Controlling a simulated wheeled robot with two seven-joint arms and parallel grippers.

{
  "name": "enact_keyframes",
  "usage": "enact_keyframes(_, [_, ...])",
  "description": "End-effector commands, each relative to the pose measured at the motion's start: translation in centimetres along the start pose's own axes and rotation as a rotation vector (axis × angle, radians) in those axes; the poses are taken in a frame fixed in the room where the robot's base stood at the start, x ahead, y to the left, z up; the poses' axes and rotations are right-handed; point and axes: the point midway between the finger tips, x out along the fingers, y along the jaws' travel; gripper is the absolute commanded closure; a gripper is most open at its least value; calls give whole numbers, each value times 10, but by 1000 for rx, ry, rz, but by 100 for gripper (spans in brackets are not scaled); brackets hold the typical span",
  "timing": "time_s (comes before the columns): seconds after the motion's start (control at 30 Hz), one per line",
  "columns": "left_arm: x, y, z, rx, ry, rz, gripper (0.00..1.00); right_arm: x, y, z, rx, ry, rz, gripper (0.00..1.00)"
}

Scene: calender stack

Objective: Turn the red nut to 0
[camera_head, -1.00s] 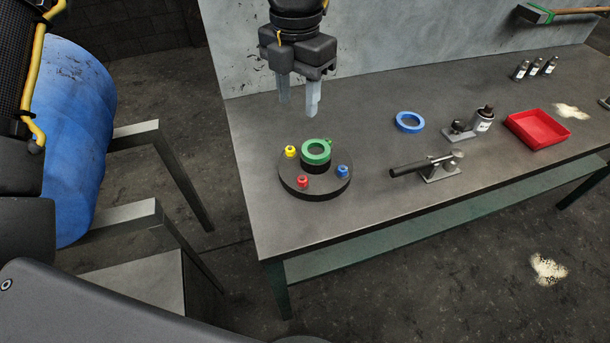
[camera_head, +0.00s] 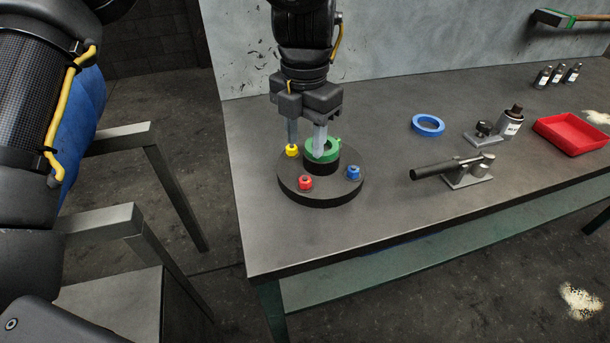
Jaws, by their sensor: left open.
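The red nut (camera_head: 305,182) sits on the front left of a round dark base (camera_head: 325,194) on the workbench. A yellow nut (camera_head: 292,150) is at the back left of the base and a blue nut (camera_head: 353,173) at its right. A green ring (camera_head: 330,155) sits on the raised black hub in the middle. My left gripper (camera_head: 306,146) is open and points down over the base. One finger is by the yellow nut, the other in front of the green ring; contact cannot be told. The red nut is in front of the fingers, outside them. My right gripper is not in view.
A loose blue ring (camera_head: 428,125) lies on the bench (camera_head: 400,225). The bench front is clear.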

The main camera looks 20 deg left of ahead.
Motion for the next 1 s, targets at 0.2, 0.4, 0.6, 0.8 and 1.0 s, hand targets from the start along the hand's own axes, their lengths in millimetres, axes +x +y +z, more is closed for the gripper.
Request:
enact_keyframes(0.2, [42,0,-1,-1,4,-1,56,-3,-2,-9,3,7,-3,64])
enact_keyframes(0.4, [74,0,-1,-1,3,-1,56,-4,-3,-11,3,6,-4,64])
enact_keyframes(0.6, [91,0,-1,0,1,-1,56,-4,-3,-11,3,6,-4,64])
enact_keyframes(0.8, [93,0,0,-1,0,-1,56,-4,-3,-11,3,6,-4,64])
enact_keyframes(1.0, [93,0,0,-1,0,-1,67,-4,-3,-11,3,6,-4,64])
